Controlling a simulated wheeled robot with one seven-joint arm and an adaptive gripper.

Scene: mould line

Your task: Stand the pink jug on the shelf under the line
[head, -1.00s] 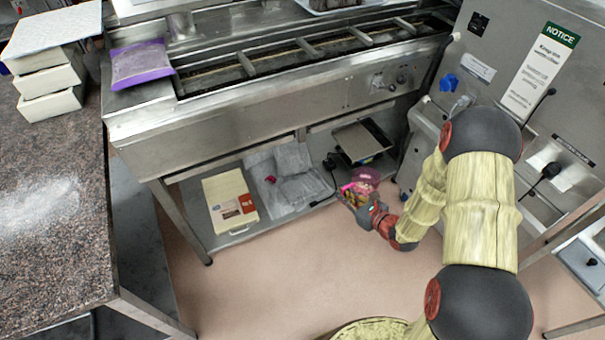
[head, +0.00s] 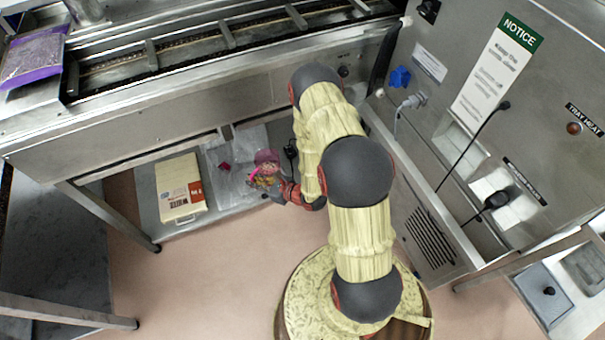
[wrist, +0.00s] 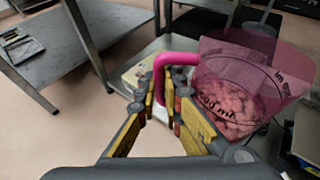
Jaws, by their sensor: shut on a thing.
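The pink jug (head: 266,157) is see-through, with dark print and pink lumps inside. It shows large at the right of the wrist view (wrist: 240,85), with its solid pink handle (wrist: 177,60) towards me. My gripper (wrist: 163,100) is shut on that handle. In the head view my gripper (head: 277,187) is at the front of the shelf (head: 222,200) under the line, right of its middle, and the jug appears over it. I cannot tell whether the jug's base touches the shelf. The jug looks roughly upright; its foot is hidden in the head view.
A cream box (head: 180,188) lies on the shelf's left part. Grey bags (head: 228,180) and a small dark pink item (head: 225,166) lie between it and the jug. The line's steel body (head: 170,115) overhangs the shelf. My arm hides the shelf's right end.

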